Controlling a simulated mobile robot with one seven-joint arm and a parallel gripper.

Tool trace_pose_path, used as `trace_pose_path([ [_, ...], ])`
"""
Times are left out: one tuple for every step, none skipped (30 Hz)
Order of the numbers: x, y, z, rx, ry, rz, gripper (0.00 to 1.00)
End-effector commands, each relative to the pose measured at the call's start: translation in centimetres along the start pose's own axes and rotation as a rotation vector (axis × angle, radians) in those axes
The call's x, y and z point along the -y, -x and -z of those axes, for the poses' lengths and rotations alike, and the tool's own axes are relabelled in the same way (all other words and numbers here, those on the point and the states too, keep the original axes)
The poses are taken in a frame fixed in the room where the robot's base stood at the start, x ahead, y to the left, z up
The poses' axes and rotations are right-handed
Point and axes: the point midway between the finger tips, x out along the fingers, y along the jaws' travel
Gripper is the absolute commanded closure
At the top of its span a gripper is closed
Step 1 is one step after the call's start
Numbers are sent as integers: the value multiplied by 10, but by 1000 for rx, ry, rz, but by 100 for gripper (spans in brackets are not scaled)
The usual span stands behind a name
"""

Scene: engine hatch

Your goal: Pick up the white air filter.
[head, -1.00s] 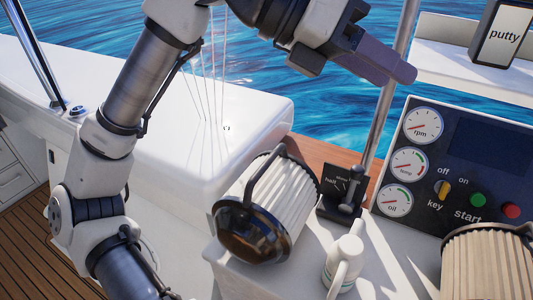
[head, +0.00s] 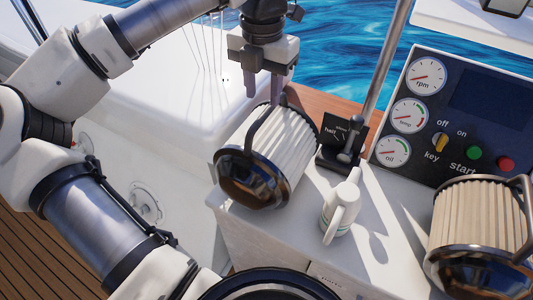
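The white air filter (head: 283,143) lies on its side on the white console top. It has a pleated white body, a dark glossy end cap facing the front and a dark bail handle (head: 262,122) standing over it. My gripper (head: 263,90) points down just above and behind the filter's far end. Its two fingers are apart, with a gap between them. The lower end of the right finger comes close to the handle and filter; I cannot tell whether they touch.
A beige pleated filter (head: 478,222) lies at the right. A white mug (head: 341,212) stands just right of the white filter, and a black throttle lever box (head: 341,143) behind it. A metal pole (head: 385,65) rises beside the gauge panel (head: 455,115).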

Motion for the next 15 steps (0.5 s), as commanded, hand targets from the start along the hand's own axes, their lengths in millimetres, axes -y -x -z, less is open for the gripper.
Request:
trace_pose_path([
  [0,-4,0,0,0,2,63],
  [0,-7,0,1,-1,1,63],
  [0,-9,0,1,-1,0,63],
  [0,-10,0,1,-1,0,63],
  [1,-12,0,1,-1,1,63],
  [1,-14,-1,0,-1,2,63],
  [1,-17,-2,0,-1,3,63],
  [2,-20,-2,0,-2,3,63],
  [3,-25,-4,-1,-4,4,63],
  [3,-30,-5,-1,-4,4,63],
  [4,-34,-6,-1,-4,4,63],
  [5,-40,-7,0,-4,5,63],
  [4,-46,-7,0,-2,4,63],
  [4,-50,-7,0,-2,4,63],
  [4,-55,-7,0,-1,2,63],
])
